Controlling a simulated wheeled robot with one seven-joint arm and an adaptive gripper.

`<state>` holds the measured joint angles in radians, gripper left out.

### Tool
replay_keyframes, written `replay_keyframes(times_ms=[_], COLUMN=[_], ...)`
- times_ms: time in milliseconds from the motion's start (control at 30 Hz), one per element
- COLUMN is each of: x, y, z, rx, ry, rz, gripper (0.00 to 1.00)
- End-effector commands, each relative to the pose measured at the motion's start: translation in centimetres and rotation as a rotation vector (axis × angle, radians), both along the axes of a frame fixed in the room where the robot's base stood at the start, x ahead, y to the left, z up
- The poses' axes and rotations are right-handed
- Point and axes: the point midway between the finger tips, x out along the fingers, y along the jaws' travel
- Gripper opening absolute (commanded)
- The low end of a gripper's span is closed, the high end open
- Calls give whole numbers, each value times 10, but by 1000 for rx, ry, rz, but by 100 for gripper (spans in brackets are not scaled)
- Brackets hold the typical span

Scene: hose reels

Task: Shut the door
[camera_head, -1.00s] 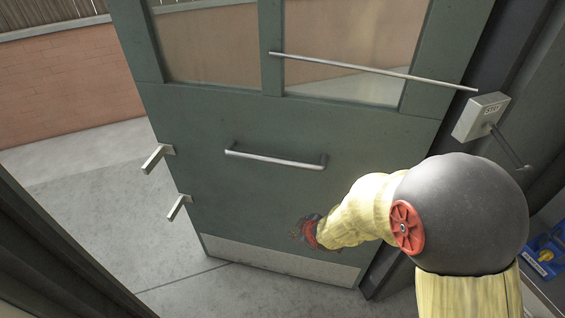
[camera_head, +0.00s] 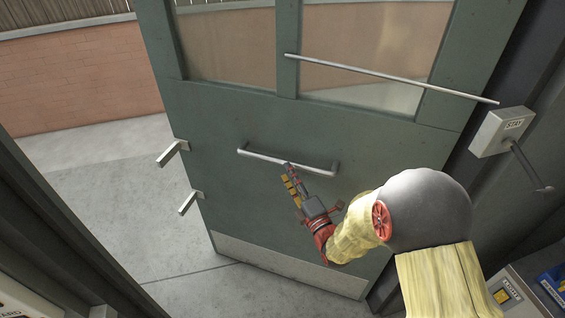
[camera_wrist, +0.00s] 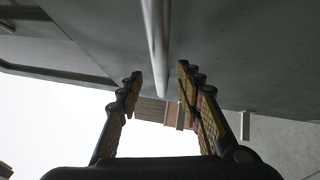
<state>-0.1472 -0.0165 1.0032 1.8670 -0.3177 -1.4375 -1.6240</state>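The grey-green door (camera_head: 230,200) stands open, with the yard visible past its left edge. Its horizontal metal pull handle (camera_head: 262,157) is fixed across the middle. My gripper (camera_head: 289,178) is just below the right half of this handle, in front of the door face. In the wrist view my gripper (camera_wrist: 160,72) has its fingers apart, with nothing held. The handle bar (camera_wrist: 157,45) shows in line with the gap between the fingers; I cannot tell if it touches them.
A brick wall (camera_head: 80,85) stands outside. Blue items (camera_head: 553,283) lie at lower right. The concrete floor (camera_head: 110,200) left of the door is clear.

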Motion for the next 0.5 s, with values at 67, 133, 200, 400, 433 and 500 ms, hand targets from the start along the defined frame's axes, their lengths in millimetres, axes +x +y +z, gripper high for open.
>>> replay_keyframes(times_ms=[67, 133, 200, 400, 433, 500], x=[12, 22, 31, 49, 51, 53], y=[7, 12, 16, 25, 26, 27], z=[1, 2, 3, 6, 7, 8], rx=[1, 1, 1, 1, 1, 2], ry=[-2, 1, 1, 3, 3, 3], rz=[1, 1, 1, 0, 0, 0], gripper=[36, 36, 36, 36, 36, 36])
